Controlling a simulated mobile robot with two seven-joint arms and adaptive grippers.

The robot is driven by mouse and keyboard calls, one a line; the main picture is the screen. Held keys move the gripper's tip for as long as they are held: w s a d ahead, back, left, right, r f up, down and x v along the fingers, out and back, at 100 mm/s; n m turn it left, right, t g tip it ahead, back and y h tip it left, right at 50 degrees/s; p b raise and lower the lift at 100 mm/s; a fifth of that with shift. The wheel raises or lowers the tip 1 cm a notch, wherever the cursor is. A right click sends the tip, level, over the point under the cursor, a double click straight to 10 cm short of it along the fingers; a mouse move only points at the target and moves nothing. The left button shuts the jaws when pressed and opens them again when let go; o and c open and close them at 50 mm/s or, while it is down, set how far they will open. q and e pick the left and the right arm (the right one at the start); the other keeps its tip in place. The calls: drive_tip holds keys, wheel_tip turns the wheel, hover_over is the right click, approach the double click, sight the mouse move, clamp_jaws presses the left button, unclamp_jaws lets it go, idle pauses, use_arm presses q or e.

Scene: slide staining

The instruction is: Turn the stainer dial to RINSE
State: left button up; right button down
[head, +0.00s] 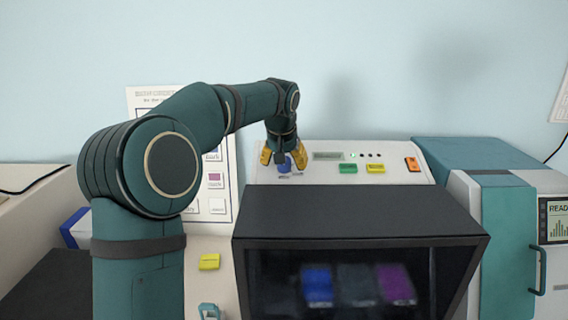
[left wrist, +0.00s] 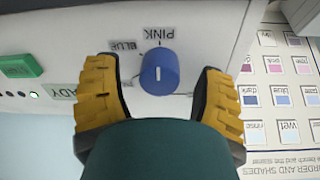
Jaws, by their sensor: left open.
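The stainer dial (head: 284,165) is a blue knob on the sloped front panel of the white stainer (head: 325,174). In the left wrist view the dial (left wrist: 160,73) has a short white line, upright in the picture and in line with the PINK label (left wrist: 153,35). A BLUE label (left wrist: 123,46) lies to its left; both read upside down. No RINSE label is readable. My left gripper (head: 283,157) is open, its yellow fingers on either side of the dial, with visible gaps in the wrist view. My right gripper is not in view.
The stainer panel has a green button (head: 348,168), a yellow button (head: 376,168) and an orange switch (head: 412,164). A dark box (head: 360,212) with a glass front stands before it. A teal and white machine (head: 505,240) is at right. A chart (left wrist: 285,80) stands beside the stainer.

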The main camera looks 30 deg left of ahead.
use_arm(q)
drive_tip(key=shift+a+f, duration=0.1)
drive_tip(key=shift+f, duration=0.2)
clamp_jaws()
